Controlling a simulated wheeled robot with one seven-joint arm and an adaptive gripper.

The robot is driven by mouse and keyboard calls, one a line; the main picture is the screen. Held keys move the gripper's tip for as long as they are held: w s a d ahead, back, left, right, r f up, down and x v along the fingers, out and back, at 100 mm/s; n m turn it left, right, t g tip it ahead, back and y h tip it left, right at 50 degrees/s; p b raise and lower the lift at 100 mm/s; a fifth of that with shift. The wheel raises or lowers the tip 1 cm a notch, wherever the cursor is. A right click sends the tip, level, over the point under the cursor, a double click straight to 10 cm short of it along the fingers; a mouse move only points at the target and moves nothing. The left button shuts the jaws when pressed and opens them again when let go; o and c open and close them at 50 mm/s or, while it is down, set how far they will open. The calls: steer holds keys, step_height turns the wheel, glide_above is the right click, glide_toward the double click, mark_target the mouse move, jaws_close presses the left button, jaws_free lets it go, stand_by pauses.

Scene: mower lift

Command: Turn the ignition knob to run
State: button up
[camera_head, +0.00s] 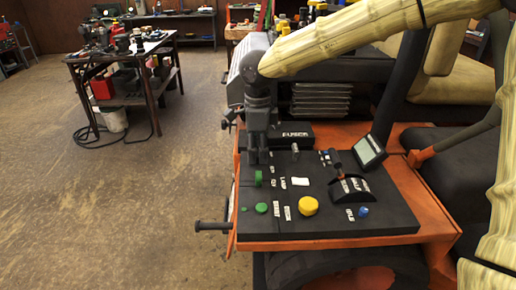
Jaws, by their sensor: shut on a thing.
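The mower's black control panel (330,222) sits on an orange body. My gripper (257,160) points straight down at the panel's back left part, its fingers low against the surface. It is shut on what I take to be the ignition knob, which the dark fingers hide, so its turn angle cannot be read. A green upright control (258,178) stands just in front of the fingertips. Small white labels (274,177) lie to the right of it; their words are too small to read surely.
A yellow button (308,206), a blue knob (363,211), a lever (334,160) and a tilted display (370,150) stand on the panel. A metal post (295,152) rises right of my gripper. Open floor lies left; a cluttered table (152,62) stands farther back.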

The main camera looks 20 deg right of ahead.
steer(key=m+p, duration=0.2)
steer(key=shift+r+m+p, duration=0.25)
steer(key=shift+m+p, duration=0.1)
steer(key=shift+m, duration=0.05)
steer(key=m+p, duration=0.2)
steer(key=shift+m, duration=0.3)
steer(key=m+p, duration=0.2)
steer(key=m, duration=0.4)
steer(key=shift+f+p, duration=0.15)
steer(key=shift+p, duration=0.15)
steer(key=o, duration=1)
steer(key=shift+o, duration=0.2)
step_height(320, 180, up, 12)
steer(key=shift+d, duration=0.1)
